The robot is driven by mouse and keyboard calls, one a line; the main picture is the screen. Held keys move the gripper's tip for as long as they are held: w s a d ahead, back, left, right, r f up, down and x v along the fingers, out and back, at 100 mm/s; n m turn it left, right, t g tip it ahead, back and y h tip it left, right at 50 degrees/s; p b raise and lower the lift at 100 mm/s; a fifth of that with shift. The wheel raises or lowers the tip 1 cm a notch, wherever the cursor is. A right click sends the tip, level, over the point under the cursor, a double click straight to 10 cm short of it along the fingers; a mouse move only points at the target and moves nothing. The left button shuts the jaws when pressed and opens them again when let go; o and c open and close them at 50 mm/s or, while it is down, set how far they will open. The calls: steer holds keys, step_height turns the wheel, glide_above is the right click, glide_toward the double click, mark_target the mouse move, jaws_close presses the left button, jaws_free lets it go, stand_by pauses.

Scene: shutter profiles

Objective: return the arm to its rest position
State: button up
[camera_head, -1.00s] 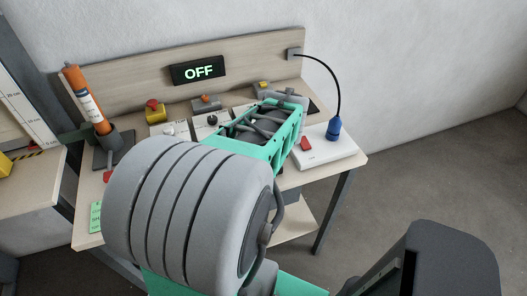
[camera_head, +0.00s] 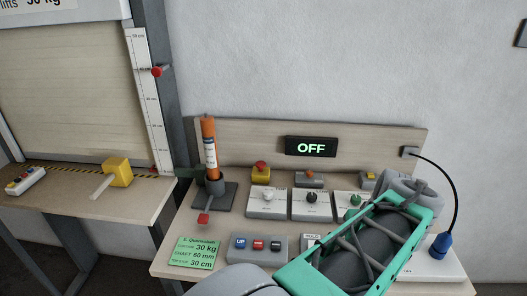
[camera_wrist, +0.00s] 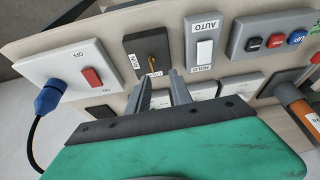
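My arm, with its teal and grey links (camera_head: 372,240), crosses the lower right of the head view and hides part of the bench there. I cannot tell from the pictures whether the fingertips touch anything. In the head view the gripper is hidden behind my arm.
The bench has a lit OFF display (camera_head: 311,147), an orange cylinder (camera_head: 209,140) upright in a holder, a button box (camera_head: 257,246) and a white switch panel (camera_wrist: 72,78) with a blue plug (camera_wrist: 48,99). A shutter (camera_head: 65,90) stands left. The wall above the bench is clear.

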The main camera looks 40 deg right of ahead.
steer(key=w+a, duration=0.2)
steer(key=w+a+f+n, duration=0.1)
steer(key=w+a, duration=0.1)
steer(key=w, duration=0.1)
steer(key=w+a+n+y, duration=0.1)
steer(key=w+a, duration=0.1)
steer(key=w, duration=0.1)
steer(key=shift+f, duration=0.15)
steer(key=w+a+n+y, duration=0.1)
steer(key=w+a+n, duration=0.2)
steer(key=a, duration=1.1)
steer(key=w+a+f+n+y, duration=0.1)
steer(key=w+a+n, duration=0.2)
steer(key=a, duration=1.1)
steer(key=w, duration=0.3)
steer(key=shift+a+f+n, duration=0.2)
steer(key=shift+n, duration=0.2)
